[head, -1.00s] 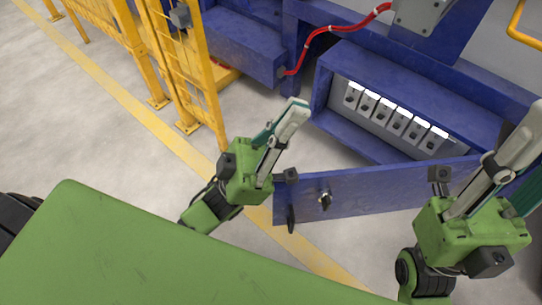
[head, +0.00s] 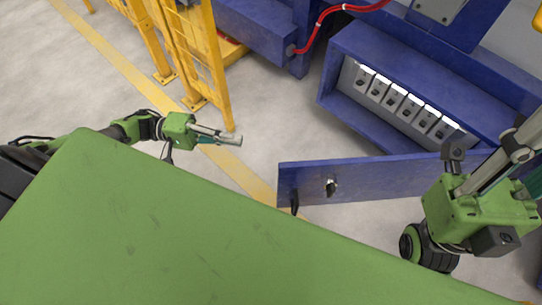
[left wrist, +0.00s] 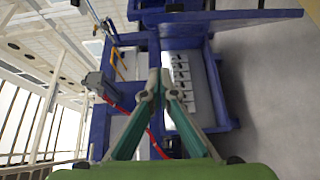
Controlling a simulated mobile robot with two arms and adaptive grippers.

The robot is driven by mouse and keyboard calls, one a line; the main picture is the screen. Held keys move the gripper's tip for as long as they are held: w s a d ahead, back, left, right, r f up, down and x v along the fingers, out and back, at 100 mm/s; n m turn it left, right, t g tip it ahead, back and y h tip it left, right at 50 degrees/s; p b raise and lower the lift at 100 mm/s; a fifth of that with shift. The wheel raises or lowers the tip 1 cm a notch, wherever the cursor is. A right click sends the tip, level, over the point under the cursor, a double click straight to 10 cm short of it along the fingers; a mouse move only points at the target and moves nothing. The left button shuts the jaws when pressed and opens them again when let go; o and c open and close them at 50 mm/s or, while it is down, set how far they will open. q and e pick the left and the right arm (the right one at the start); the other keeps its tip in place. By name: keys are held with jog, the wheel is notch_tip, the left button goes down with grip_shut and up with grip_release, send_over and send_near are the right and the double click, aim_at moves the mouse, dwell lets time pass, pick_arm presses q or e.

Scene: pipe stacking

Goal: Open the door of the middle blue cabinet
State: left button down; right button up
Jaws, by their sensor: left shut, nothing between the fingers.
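The blue cabinet (head: 425,72) stands at the right of the head view with its front open. A row of several white switch units (head: 405,105) shows inside it. Its blue door (head: 385,180) is swung well outward, with a dark latch (head: 331,188) on its face. My left gripper (head: 238,140) is shut and empty, left of the door and apart from it. In the left wrist view its fingertips (left wrist: 156,80) meet in front of the open cabinet (left wrist: 225,95). My right gripper (head: 522,140) is near the door's right end; its fingertips are not clear.
A yellow fence (head: 205,60) stands at the upper left. A second blue unit (head: 255,25) with a red cable (head: 315,35) is at the top. Grey floor (head: 275,110) with a yellow line lies open between the fence and the door.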

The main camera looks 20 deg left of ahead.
pick_arm(q)
jog(key=s+d+b, duration=0.1)
jog(key=d+b, duration=0.1)
jog(key=d, duration=0.9)
jog(key=shift+s+d+b, duration=0.2)
jog(key=shift+b, duration=0.1)
